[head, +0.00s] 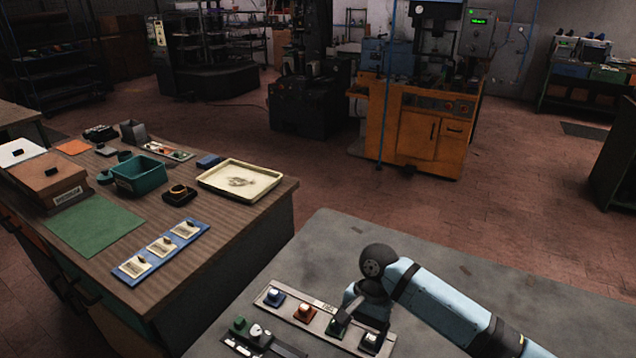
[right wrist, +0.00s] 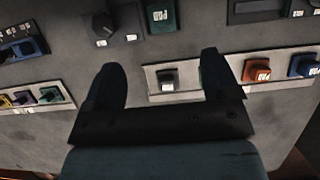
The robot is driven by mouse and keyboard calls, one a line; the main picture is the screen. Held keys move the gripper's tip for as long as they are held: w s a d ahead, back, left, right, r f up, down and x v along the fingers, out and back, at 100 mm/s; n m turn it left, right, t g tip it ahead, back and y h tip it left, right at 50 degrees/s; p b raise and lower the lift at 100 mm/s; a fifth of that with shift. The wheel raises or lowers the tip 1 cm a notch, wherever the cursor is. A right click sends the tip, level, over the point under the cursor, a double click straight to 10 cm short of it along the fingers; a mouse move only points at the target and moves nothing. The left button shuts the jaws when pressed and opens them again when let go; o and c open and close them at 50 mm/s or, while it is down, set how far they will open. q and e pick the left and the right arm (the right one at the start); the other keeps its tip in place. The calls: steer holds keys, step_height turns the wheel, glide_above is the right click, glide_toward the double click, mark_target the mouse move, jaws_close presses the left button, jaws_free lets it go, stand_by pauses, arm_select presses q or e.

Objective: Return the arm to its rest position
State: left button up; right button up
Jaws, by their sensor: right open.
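My right arm comes in from the lower right in the head view, bent over the grey table (head: 330,235). My right gripper (head: 347,309) is low over a pale strip (head: 268,298) of coloured blocks and partly hidden by its own wrist. In the right wrist view the gripper (right wrist: 163,75) has its two fingers wide apart with nothing held. A white-topped dark block (right wrist: 168,79) on the strip shows between the fingers; the right finger partly covers a green block. Contact with the strip cannot be told. My left gripper is not in view.
The strip also bears an orange-red block (head: 304,312) and a blue block (head: 275,296). A wooden bench (head: 250,208) with a tray (head: 240,180) stands left. The table's far part is clear.

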steer(key=s+a+f+n+t+y, duration=0.1)
steer(key=s+f+n+t+y, duration=0.25)
steer(key=s, duration=0.85)
steer(key=s+d+r+n+t+h, duration=0.2)
steer(key=s+d+n+h, duration=0.1)
steer(key=s+d, duration=0.4)
steer(key=s+d+r+n+t+h, duration=0.2)
steer(key=s+d+r+h, duration=0.1)
steer(key=s+d, duration=0.45)
steer(key=w+a+f+t+y+p, duration=0.1)
steer(key=w+a+f+t, duration=0.1)
steer(key=f, duration=0.1)
steer(key=w+a+f+n+t+y+p, duration=0.1)
steer(key=w+a+f+t, duration=0.1)
steer(key=f, duration=0.1)
steer(key=w+a+f+t+y+p, duration=0.1)
steer(key=w+a+f+t, duration=0.1)
steer(key=f, duration=0.1)
steer(key=shift+w+f+t, duration=0.25)
steer(key=shift+w+f, duration=0.15)
steer(key=shift+a+f+t, duration=0.25)
steer(key=shift+f+t, duration=0.05)
